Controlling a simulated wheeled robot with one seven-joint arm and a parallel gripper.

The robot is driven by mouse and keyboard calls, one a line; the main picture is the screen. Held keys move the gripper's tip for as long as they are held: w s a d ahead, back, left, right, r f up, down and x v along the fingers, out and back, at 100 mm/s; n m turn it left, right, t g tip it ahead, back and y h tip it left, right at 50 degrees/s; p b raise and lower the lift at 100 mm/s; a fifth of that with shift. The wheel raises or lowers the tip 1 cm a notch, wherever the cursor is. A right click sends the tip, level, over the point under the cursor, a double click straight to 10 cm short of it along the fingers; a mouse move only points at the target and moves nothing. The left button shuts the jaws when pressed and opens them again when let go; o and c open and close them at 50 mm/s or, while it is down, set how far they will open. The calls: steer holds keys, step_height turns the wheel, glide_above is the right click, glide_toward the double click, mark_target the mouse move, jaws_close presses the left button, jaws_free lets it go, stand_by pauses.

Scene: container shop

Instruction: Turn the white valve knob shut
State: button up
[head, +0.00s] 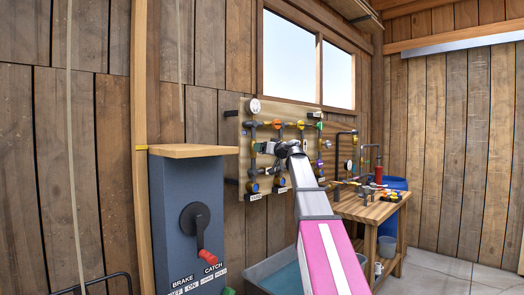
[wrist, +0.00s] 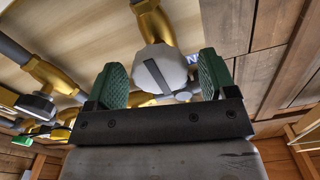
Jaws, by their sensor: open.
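The white valve knob (wrist: 160,70) shows in the wrist view as a pale, many-sided knob with a dark slot, on a brass valve. My gripper (wrist: 160,80) is open, with one green-padded finger on each side of the knob. A gap shows between the knob and the right finger; on the left a gap shows too. I cannot tell how deep the knob sits between the fingers.
Brass fittings and pipes (wrist: 50,75) run beside the left finger in the wrist view. A blue-grey lever box (head: 185,220) stands at the near left.

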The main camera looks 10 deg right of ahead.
steer(key=shift+w+a, duration=0.3)
steer(key=shift+w, duration=0.15)
steer(key=c, duration=0.9)
steer(key=shift+c, duration=0.2)
